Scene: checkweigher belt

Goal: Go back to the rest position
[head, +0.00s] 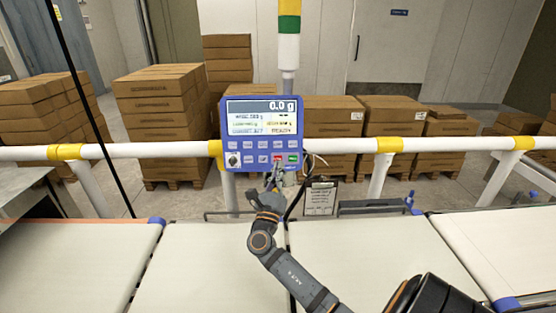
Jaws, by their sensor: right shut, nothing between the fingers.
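My right gripper (270,184) is shut and empty. Its fingertips are just below the red button in the bottom row of the blue control panel (235,174); I cannot tell whether they touch it. My right arm reaches in from the lower right, over the belts. The panel's display reads 0.0 g, and a green button (293,159) sits right of the red one. My left gripper is not in view.
White conveyor belts (210,270) run across the front. A white guard rail (340,145) with yellow joints crosses behind them. Stacks of cardboard boxes (165,105) stand beyond it. A signal tower (288,50) rises behind the panel. A clipboard (320,198) hangs below the rail.

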